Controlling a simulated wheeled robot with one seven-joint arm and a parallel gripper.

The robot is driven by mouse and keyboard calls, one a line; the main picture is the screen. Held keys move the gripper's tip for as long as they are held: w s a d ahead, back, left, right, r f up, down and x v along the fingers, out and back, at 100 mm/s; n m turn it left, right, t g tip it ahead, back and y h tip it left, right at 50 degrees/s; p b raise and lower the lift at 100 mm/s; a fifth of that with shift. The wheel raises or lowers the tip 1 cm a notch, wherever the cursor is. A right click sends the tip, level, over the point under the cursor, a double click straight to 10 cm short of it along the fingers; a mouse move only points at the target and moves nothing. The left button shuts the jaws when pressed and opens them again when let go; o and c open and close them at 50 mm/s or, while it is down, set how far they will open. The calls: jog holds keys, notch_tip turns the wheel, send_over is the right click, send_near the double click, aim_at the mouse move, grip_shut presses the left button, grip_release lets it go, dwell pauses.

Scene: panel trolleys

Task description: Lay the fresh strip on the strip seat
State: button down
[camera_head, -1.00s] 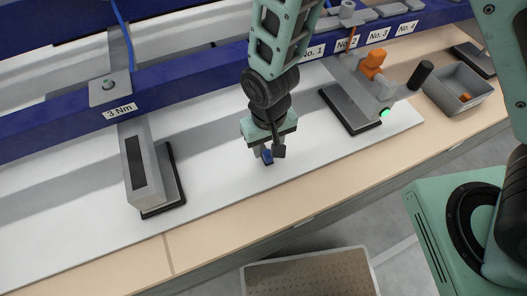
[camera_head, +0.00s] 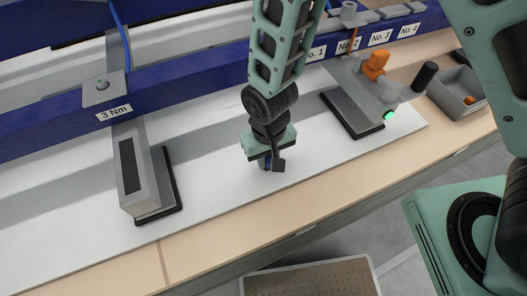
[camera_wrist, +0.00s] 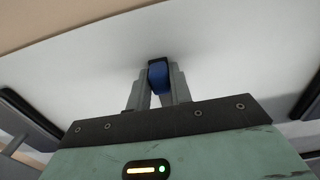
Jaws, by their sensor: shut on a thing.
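My gripper (camera_head: 267,164) points down over the white board in the head view, between two grey fixtures. It is shut on a small blue piece (camera_wrist: 159,76), which shows between the fingertips in the wrist view. In the head view the fingers mostly hide this piece. I cannot tell whether it is the fresh strip, or how far it is above the board. No part is clearly recognisable as the strip seat.
A grey block with a dark inset (camera_head: 130,165) stands left, below the "3 Nm" label. A grey fixture with an orange clamp (camera_head: 374,66) and green light stands right, near a black cylinder (camera_head: 425,76) and grey bin (camera_head: 456,94). A blue rail (camera_head: 190,88) runs behind.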

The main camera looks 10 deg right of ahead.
jog(key=shift+r+p, duration=0.4)
jog(key=shift+r+p, duration=0.5)
jog(key=shift+r, duration=0.1)
jog(key=c, duration=2)
grip_release()
jog(key=shift+c, duration=0.2)
grip_shut()
jog(key=shift+r+p, duration=1.8)
jog(key=shift+r, duration=0.25)
